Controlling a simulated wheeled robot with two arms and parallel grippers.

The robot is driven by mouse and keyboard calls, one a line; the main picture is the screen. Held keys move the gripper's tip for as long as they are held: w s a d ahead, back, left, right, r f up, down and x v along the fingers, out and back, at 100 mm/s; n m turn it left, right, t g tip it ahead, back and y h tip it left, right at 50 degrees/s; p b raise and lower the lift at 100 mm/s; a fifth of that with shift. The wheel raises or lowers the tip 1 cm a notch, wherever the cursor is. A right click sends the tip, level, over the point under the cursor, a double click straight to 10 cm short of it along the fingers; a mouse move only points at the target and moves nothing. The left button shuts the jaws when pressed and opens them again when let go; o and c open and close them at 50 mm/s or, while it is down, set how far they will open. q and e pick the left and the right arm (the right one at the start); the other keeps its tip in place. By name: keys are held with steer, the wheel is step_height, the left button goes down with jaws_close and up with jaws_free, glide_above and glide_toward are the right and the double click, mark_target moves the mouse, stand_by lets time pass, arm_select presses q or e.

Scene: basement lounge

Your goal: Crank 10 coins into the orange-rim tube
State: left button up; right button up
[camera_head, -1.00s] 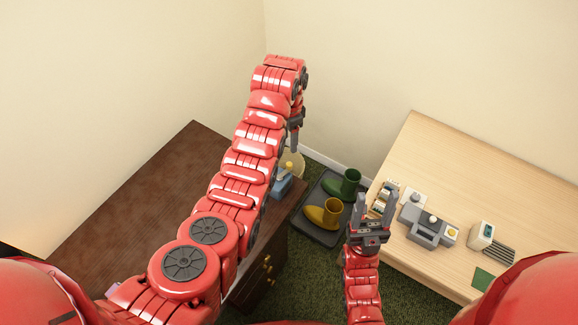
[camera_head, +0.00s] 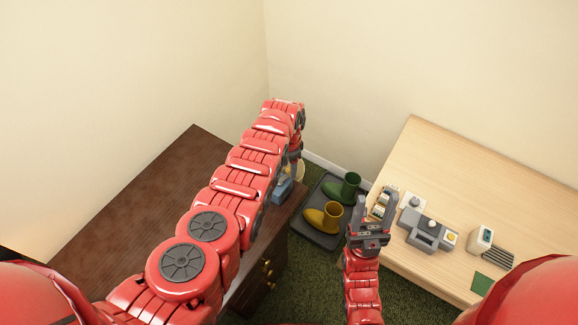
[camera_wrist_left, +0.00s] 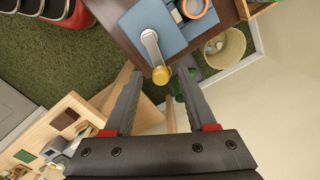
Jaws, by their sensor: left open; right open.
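A blue box (camera_wrist_left: 150,20) with a metal crank arm (camera_wrist_left: 151,42) ending in a yellow knob (camera_wrist_left: 161,74) shows in the left wrist view. The orange-rim tube (camera_wrist_left: 208,8) is at the top edge of that view, partly cut off; its contents cannot be made out. My left gripper (camera_wrist_left: 160,84) is open, with the knob in line between its fingertips; I cannot tell how near they are in depth. In the head view the blue box (camera_head: 283,190) is partly hidden by my left gripper (camera_head: 296,156). My right gripper (camera_head: 371,220) is open and empty by the light table's left edge.
The blue box stands at the end of a dark wooden cabinet (camera_head: 150,190). A grey tray (camera_head: 310,228) with a green boot (camera_head: 345,187) and yellow boot (camera_head: 323,216) lies on the carpet. The light table (camera_head: 500,190) holds a grey device (camera_head: 428,232) and a white box (camera_head: 480,238).

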arm_select(q)
steer(key=shift+c, duration=0.2)
jaws_close()
steer(key=shift+w+a+f+n+b, duration=0.2)
steer(key=shift+n+b, duration=0.25)
steer(key=shift+n, duration=0.15)
steer(key=shift+w+a+n, duration=0.1)
steer(key=shift+w+n, duration=0.1)
steer(key=shift+n, duration=0.3)
steer(key=shift+a+r+n, duration=0.1)
steer(key=shift+r+n, duration=0.15)
steer(key=shift+n, duration=0.15)
steer(key=shift+o, duration=0.2)
jaws_free()
steer(key=shift+r+b, duration=0.1)
steer(key=shift+b, duration=0.2)
